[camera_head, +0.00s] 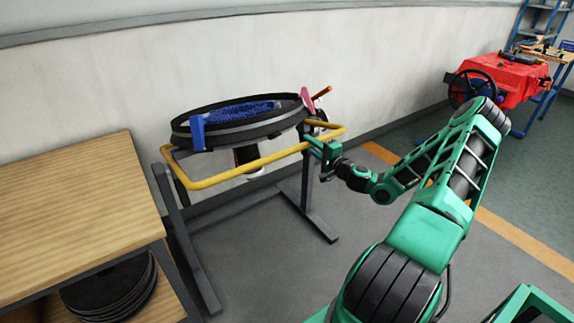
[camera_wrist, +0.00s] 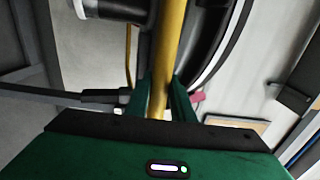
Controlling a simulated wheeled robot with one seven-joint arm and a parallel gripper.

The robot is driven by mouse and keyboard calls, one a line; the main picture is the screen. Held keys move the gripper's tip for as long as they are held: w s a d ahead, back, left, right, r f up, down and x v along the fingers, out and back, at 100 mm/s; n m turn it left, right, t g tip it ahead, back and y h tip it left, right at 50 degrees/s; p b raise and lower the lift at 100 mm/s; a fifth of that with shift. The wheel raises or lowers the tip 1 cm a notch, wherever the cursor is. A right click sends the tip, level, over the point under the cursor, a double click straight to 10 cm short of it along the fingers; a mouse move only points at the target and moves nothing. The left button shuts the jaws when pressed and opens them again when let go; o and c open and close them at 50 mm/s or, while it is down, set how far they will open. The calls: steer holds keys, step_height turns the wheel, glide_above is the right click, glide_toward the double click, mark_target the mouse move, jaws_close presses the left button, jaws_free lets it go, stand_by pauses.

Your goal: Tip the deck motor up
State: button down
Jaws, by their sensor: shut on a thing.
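The scrubber deck (camera_head: 240,127) is a black ring with a blue brush (camera_head: 238,112) inside, held on a dark stand. A yellow tube frame (camera_head: 228,174) runs around its front and sides. The deck motor (camera_head: 246,156) is a dark cylinder hanging under the deck, partly hidden by the yellow tube; a dark cylinder with a white end (camera_wrist: 115,8) shows in the wrist view. My gripper (camera_head: 313,143) is at the right side of the frame. In the wrist view, its green fingers (camera_wrist: 166,95) are shut on the yellow tube (camera_wrist: 168,45).
A wooden table (camera_head: 75,205) stands at the left, with black discs (camera_head: 110,288) on its lower shelf. Blue (camera_head: 197,133) and pink (camera_head: 306,98) clips sit on the ring. The stand's legs (camera_head: 315,220) spread on the floor. A red machine (camera_head: 510,80) is at far right.

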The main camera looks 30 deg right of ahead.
mark_target(295, 109)
steer(key=shift+w+a+r, duration=0.1)
steer(key=shift+w+r, duration=0.3)
steer(key=shift+r, duration=0.45)
steer(key=shift+w+d+r, duration=0.1)
steer(key=shift+w+r, duration=0.3)
steer(key=shift+r, duration=0.4)
steer(key=shift+w+a+r, duration=0.1)
steer(key=shift+w+r, duration=0.3)
steer(key=shift+r, duration=0.45)
steer(key=shift+w+r, duration=1.15)
steer(key=shift+r, duration=0.3)
steer(key=shift+w+r, duration=1.15)
steer(key=shift+r, duration=0.25)
steer(key=w+r, duration=0.4)
steer(key=w, duration=0.1)
steer(key=shift+w+a+r, duration=0.2)
steer(key=shift+w+r, duration=0.1)
steer(key=w+r, duration=0.3)
steer(key=w, duration=0.3)
steer(key=shift+w, duration=0.25)
